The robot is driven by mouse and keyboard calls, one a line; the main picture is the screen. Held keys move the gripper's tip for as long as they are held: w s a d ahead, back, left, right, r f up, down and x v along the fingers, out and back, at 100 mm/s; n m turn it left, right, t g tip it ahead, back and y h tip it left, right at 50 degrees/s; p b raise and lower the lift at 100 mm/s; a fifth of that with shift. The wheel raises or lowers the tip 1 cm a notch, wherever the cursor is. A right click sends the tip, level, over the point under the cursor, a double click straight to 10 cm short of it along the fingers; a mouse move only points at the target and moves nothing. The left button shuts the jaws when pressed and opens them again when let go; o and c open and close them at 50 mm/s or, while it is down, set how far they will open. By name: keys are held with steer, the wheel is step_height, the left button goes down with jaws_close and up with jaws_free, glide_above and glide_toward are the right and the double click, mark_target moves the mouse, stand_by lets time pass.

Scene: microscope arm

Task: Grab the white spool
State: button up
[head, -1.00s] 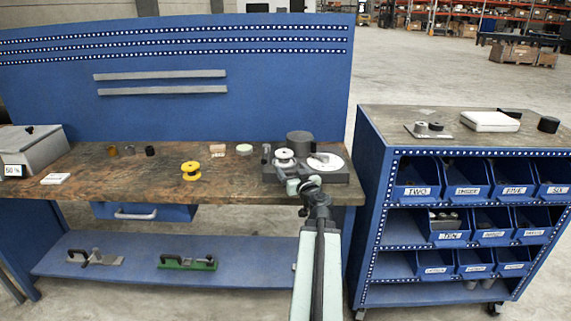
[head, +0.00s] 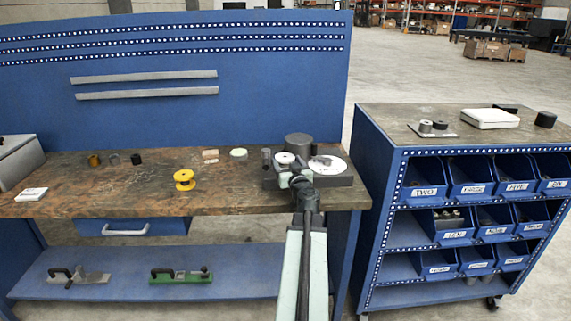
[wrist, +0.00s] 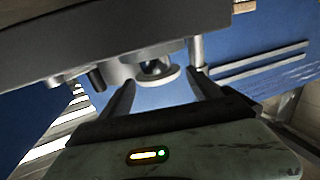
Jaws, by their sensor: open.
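The white spool (head: 285,158) stands on the left part of a dark grey device (head: 335,180) at the right end of the bench. In the wrist view a pale round flanged piece, apparently the white spool (wrist: 157,78), shows beyond and between the two dark fingers. My gripper (head: 293,177) is at the device's front edge, just in front of the spool and partly overlapping it in the head view. In the wrist view my gripper (wrist: 163,92) is open, with a gap between its fingers. Contact with the spool cannot be told.
A yellow spool (head: 184,180) stands left on the bench. A dark cylinder (head: 299,145) and a white disc (head: 328,163) sit on or beside the device. A blue cart with bins (head: 376,165) stands to the right.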

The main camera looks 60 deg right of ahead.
mark_target(284, 156)
steer(key=x, duration=0.5)
steer(key=shift+s+d+f, duration=0.1)
steer(key=shift+d+f, duration=0.1)
steer(key=shift+f, duration=0.05)
steer(key=shift+a, duration=0.1)
steer(key=c, duration=1.2)
steer(key=shift+r, duration=0.15)
